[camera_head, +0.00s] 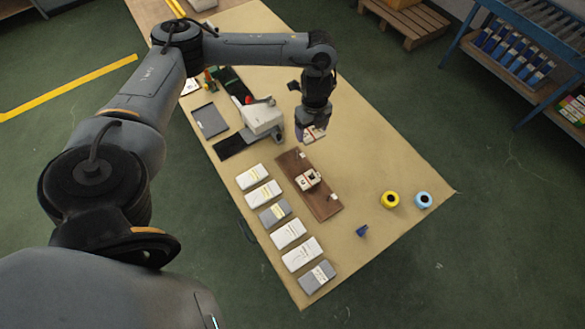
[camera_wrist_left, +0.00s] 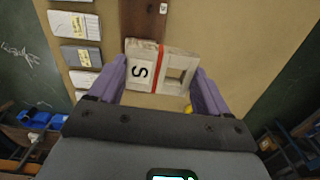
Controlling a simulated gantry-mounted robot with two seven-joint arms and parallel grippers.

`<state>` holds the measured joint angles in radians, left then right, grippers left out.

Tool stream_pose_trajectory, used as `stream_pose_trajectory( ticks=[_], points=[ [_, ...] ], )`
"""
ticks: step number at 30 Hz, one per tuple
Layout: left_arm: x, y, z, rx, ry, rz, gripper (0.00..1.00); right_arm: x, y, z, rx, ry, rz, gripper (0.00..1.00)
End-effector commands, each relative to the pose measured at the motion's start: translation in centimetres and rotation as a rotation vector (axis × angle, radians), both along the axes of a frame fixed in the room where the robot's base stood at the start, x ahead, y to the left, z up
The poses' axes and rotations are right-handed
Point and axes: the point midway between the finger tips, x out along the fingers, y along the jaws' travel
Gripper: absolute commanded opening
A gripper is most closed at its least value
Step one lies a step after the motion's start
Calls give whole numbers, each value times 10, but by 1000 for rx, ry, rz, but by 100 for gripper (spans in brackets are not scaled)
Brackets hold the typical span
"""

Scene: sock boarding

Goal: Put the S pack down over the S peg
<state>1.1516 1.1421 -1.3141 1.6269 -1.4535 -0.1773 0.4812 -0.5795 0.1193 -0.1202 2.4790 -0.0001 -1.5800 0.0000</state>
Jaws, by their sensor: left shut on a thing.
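My left gripper (camera_head: 313,126) is shut on the S pack (camera_head: 314,135), a pale pack with a red band, held above the table near the upper end of a brown wooden board (camera_head: 323,207). In the left wrist view the S pack (camera_wrist_left: 142,72) sits between the purple fingers (camera_wrist_left: 160,68), its S label and a square opening facing the camera. Another pale pack (camera_head: 307,180) is at the middle of the board. I cannot make out the S peg; the held pack and gripper cover part of the view. My right gripper is not in view.
Several white and grey packets (camera_head: 264,194) lie in a row left of the board. A white device (camera_head: 262,118) stands close to the left gripper. Yellow (camera_head: 390,206) and blue (camera_head: 416,205) rolls and a small blue item (camera_head: 362,231) are on the right. Table between is clear.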

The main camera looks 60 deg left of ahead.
Motion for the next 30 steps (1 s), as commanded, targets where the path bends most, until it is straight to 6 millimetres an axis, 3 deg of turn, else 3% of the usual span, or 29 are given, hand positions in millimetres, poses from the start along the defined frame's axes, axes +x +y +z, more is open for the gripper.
stream_pose_trajectory(
  ticks=[1, 4, 17, 24, 30],
  points=[
    [-11, 12, -31, 1, 7, 22, 48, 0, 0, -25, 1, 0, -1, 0],
    [-23, 25, -50, 1, 6, 45, 48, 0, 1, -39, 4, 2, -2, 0],
    [-45, 36, -87, -1, 3, 59, 48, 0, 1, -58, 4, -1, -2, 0],
    [-47, 35, -126, -2, 4, 60, 48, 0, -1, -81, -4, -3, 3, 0],
    [-46, 36, -146, -1, 1, 59, 48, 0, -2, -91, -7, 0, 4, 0]
  ],
)
